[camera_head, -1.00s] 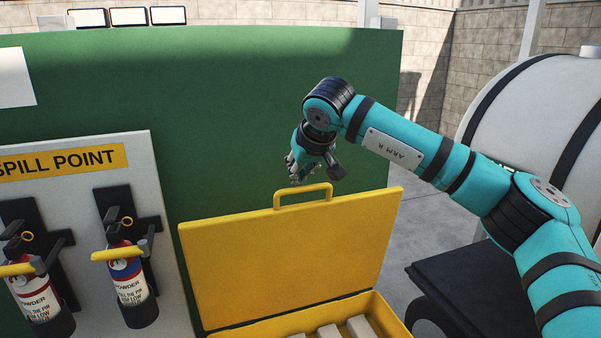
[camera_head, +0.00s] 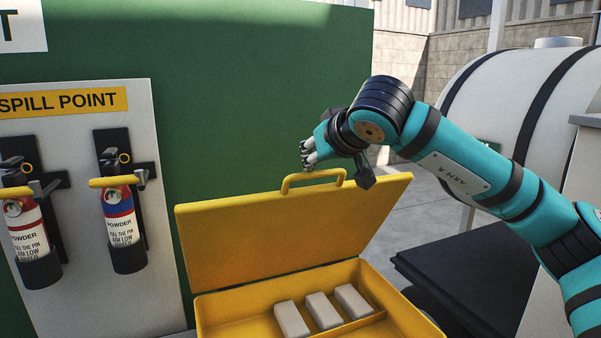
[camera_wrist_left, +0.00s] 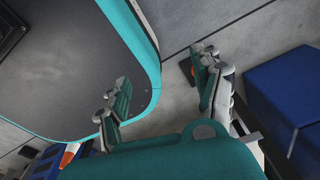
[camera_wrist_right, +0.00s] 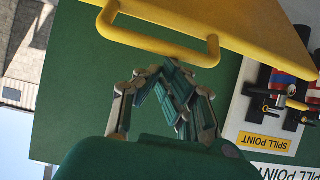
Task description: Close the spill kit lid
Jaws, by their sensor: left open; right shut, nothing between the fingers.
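The yellow spill kit (camera_head: 207,311) stands low in the head view with its lid (camera_head: 290,230) raised. The lid's handle (camera_head: 312,181) is on its upper edge. My right gripper (camera_head: 307,161) is just above the handle, with its fingers apart from it. In the right wrist view, the handle (camera_wrist_right: 160,45) lies just ahead of the shut fingers (camera_wrist_right: 168,78), which hold nothing. My left gripper (camera_wrist_left: 160,88) is open and empty over grey paving in the left wrist view. It is outside the head view.
Two fire extinguishers (camera_head: 122,225) hang on the white spill point board at left. A green panel (camera_head: 250,90) rises behind the lid. Grey-white blocks (camera_head: 322,310) lie inside the kit. A white tank (camera_head: 520,110) stands at right. A blue object (camera_wrist_left: 285,110) is right of my left gripper.

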